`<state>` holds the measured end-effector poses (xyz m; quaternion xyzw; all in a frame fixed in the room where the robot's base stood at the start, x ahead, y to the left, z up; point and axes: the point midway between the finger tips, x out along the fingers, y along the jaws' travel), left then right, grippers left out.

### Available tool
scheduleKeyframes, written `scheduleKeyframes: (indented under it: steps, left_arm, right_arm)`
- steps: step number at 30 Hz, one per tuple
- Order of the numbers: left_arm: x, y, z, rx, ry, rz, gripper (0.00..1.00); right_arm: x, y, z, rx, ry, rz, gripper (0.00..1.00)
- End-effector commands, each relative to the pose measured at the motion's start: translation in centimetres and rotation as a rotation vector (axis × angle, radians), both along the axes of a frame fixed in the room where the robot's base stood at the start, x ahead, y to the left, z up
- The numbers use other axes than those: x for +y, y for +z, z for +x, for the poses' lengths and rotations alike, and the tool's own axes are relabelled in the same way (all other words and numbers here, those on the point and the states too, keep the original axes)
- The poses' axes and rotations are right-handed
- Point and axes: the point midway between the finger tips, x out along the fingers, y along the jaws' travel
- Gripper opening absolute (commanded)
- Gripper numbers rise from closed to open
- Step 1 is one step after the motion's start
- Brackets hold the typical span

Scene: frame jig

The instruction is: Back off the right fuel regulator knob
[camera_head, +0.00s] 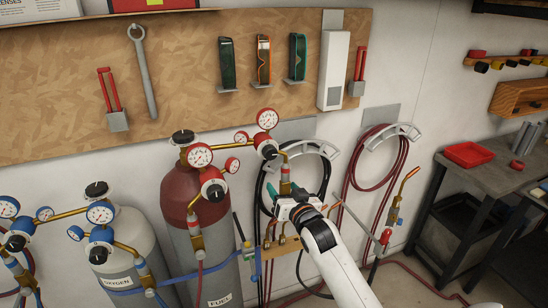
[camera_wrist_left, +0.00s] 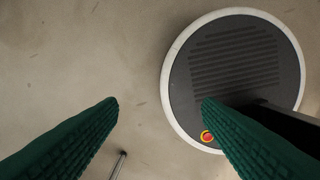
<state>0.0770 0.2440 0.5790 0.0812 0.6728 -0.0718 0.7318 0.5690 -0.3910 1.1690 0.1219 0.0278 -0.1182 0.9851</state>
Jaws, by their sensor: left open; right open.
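The red-brown cylinder (camera_head: 178,190) marked FUEL stands at centre left, with red-rimmed gauges at its top. One fuel regulator has a dark-faced knob (camera_head: 213,190) at the cylinder's front. The fuel regulator further right has a dark knob (camera_head: 269,151) beside its gauge (camera_head: 267,119). My right gripper (camera_head: 286,191) is open, with green finger pads, below and slightly right of that right knob and apart from it. Its fingers partly cover the hose fitting behind. My left gripper (camera_wrist_left: 160,101) is open and empty above the floor in the left wrist view.
A grey oxygen cylinder (camera_head: 130,235) with blue gauges stands at left, with a blue strap (camera_head: 205,270) across the cylinders. Coiled hoses (camera_head: 352,170) hang on the wall at right. A workbench (camera_head: 470,180) stands far right. The left wrist view shows my round base.

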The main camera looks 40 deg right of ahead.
Motion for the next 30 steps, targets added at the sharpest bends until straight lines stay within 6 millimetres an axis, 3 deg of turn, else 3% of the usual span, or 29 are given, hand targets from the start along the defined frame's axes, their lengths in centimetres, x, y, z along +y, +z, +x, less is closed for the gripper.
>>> scheduleKeyframes:
  steps: [1,2,6,11,16,24,30]
  left_arm:
    - [-0.4,0.4,0.1,-0.002,0.002,-0.005,0.59]
    - [-0.6,0.5,0.1,-0.003,0.002,-0.007,0.59]
    - [-0.9,0.8,0.3,-0.005,0.003,-0.012,0.59]
    - [-1.1,1.7,0.8,-0.013,0.003,-0.014,0.59]
    - [-1.4,3.1,1.4,-0.021,0.002,-0.018,0.59]
    - [-1.0,4.8,0.9,-0.015,0.000,-0.012,0.59]
    - [-0.7,5.4,0.5,-0.008,0.000,-0.010,0.59]
  right_arm:
    - [-0.2,2.6,-0.2,-0.041,-0.004,0.001,0.59]
    - [-0.2,3.5,-0.3,-0.057,-0.005,0.003,0.59]
    - [-0.4,5.5,-0.4,-0.092,-0.009,0.006,0.59]
    - [-0.8,5.7,1.3,-0.092,-0.009,0.007,0.59]
    - [-1.5,5.8,4.3,-0.091,-0.009,0.007,0.59]
    - [-2.5,5.7,8.6,-0.090,-0.009,0.006,0.59]
    - [-3.0,5.4,10.5,-0.089,-0.008,0.005,0.59]
